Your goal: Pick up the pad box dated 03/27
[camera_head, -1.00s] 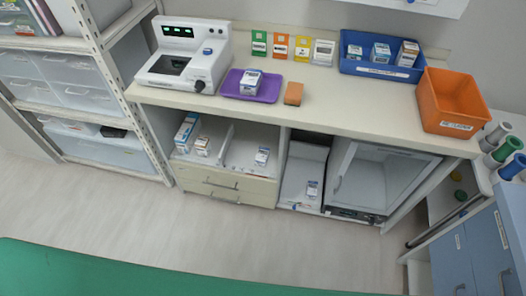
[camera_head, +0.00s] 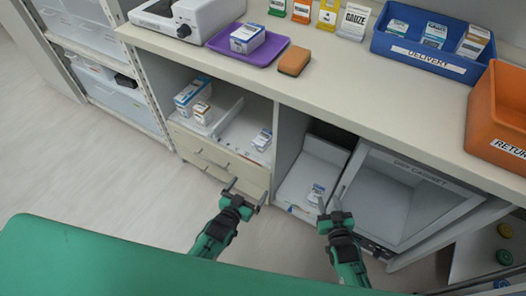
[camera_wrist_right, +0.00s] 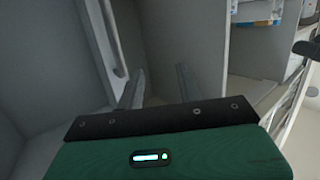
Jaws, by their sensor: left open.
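Several small pad-like boxes are in the head view, but their dates are too small to read. One white-blue box (camera_head: 247,38) sits on the purple tray (camera_head: 275,52). Another box (camera_head: 262,139) stands in the open shelf above the drawers. A third box (camera_head: 316,193) is low in the middle compartment, close to my right gripper. My left gripper (camera_head: 246,193) is open and empty in front of the drawers. My right gripper (camera_head: 331,201) is open in front of the middle compartment; its two apart fingers also show in the right wrist view (camera_wrist_right: 158,85), with nothing between them.
A blue delivery bin (camera_head: 430,61) with several boxes and an orange return bin (camera_head: 497,110) stand on the counter (camera_head: 380,95). An orange sponge (camera_head: 294,61) lies beside the tray. More boxes (camera_head: 193,93) stand at the shelf's left. A cabinet (camera_head: 405,200) is right of the compartment.

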